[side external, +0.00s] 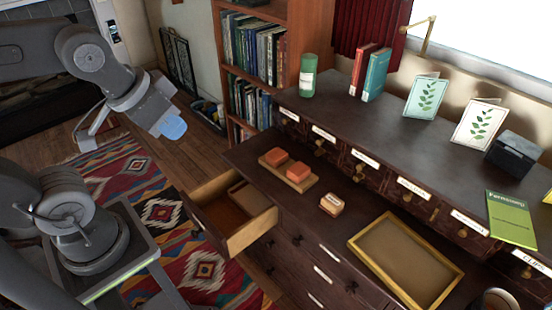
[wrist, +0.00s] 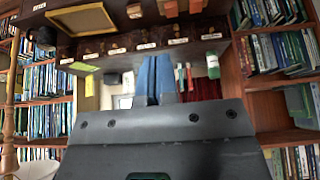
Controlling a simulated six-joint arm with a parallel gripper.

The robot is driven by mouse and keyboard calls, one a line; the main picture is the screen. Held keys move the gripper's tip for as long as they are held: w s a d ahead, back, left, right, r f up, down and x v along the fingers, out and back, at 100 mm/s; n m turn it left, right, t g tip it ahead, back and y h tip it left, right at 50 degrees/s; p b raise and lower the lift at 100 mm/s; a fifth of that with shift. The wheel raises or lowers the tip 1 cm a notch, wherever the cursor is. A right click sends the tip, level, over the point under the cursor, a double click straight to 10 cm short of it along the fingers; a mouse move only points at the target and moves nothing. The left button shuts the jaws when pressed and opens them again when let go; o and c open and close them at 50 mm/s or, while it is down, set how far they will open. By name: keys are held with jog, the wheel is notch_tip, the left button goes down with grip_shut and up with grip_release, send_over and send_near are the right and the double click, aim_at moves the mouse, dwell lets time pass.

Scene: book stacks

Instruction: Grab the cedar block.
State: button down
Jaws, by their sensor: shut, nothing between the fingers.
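A small tan wooden block (side external: 332,204), which looks like the cedar block, sits on the dark cabinet's lower top, right of a wooden board with two orange-red blocks. In the wrist view, the tan block (wrist: 134,11) shows at the top edge. My gripper (side external: 172,127) is up in the air at the left, over the rug side and well apart from the block. Its blue fingers (wrist: 156,78) are together with nothing between them.
The wooden board (side external: 302,183) carries orange-red blocks (side external: 276,157). An open drawer (side external: 250,232) juts out below. A framed tray (side external: 448,267) lies to the right. A green bottle (side external: 308,76), books (side external: 376,74) and cards (side external: 427,97) stand on the raised shelf.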

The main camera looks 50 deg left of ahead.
dwell(0.3)
jog(key=shift+c, duration=0.6)
grip_release()
jog(key=shift+w, duration=0.1)
jog(key=m+g, duration=0.6)
jog(key=m, duration=1.2)
send_over(277, 154)
jog(key=f, duration=2.9)
jog(key=shift+s+d+f, duration=0.15)
jog(key=shift+s, duration=0.1)
jog(key=shift+w+f, duration=0.15)
jog(key=shift+f, duration=1.4)
jog(key=shift+w+f, duration=0.1)
jog(key=shift+f, duration=1.45)
